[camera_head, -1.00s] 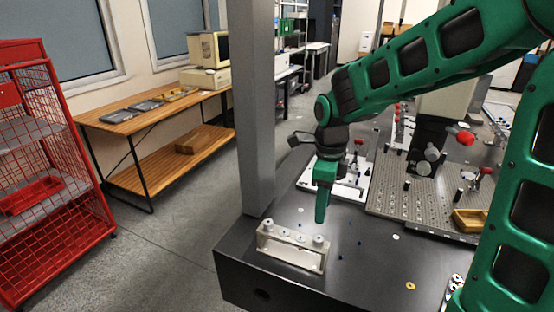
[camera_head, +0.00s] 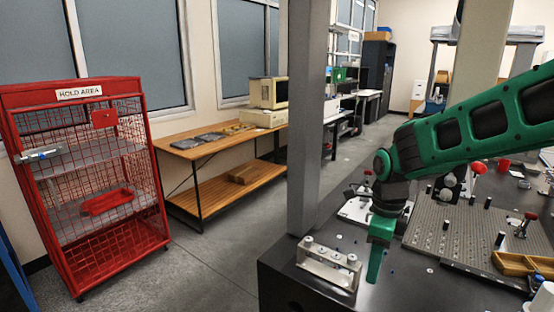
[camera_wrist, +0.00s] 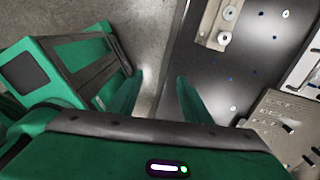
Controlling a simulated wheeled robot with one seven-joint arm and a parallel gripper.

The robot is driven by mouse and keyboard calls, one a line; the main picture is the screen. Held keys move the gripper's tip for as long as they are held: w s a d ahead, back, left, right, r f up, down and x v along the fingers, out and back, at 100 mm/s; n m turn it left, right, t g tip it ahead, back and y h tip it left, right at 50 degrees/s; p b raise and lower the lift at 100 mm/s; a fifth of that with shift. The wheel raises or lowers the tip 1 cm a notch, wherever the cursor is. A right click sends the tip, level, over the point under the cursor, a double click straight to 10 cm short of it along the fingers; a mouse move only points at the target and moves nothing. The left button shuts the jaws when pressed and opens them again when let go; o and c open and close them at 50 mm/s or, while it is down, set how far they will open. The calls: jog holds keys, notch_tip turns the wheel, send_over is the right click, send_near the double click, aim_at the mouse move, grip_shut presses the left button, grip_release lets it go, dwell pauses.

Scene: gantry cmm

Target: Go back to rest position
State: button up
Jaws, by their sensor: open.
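My gripper (camera_head: 376,262) hangs pointing down over the dark table (camera_head: 275,276), at the end of my green arm. In the wrist view its two green fingers (camera_wrist: 158,95) are spread apart with nothing between them. The table's edge and grey floor show behind the fingers. A pale metal fixture block (camera_head: 328,264) with several round knobs stands on the table's near corner, left of my gripper and apart from it. Part of that block also shows at the top of the wrist view (camera_wrist: 216,25).
A grey column (camera_head: 306,120) rises beside the table. A perforated plate (camera_head: 470,232) with several posts and a wooden tray (camera_head: 522,264) lie to the right. A red mesh "HOLD AREA" cage (camera_head: 100,190) stands left, a wooden bench (camera_head: 215,148) behind. Floor between is clear.

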jog(key=s+d+r+n, duration=0.3)
jog(key=s+d+n, duration=0.4)
jog(key=s+d, duration=0.3)
jog(key=s+d+n, duration=0.7)
jog(key=s+n, duration=0.3)
jog(key=s, duration=0.3)
jog(key=shift+s+f+n, duration=0.2)
jog(key=shift+f+n, duration=0.15)
jog(key=shift+n, duration=0.05)
jog(key=shift+d, duration=0.1)
jog(key=c, duration=0.3)
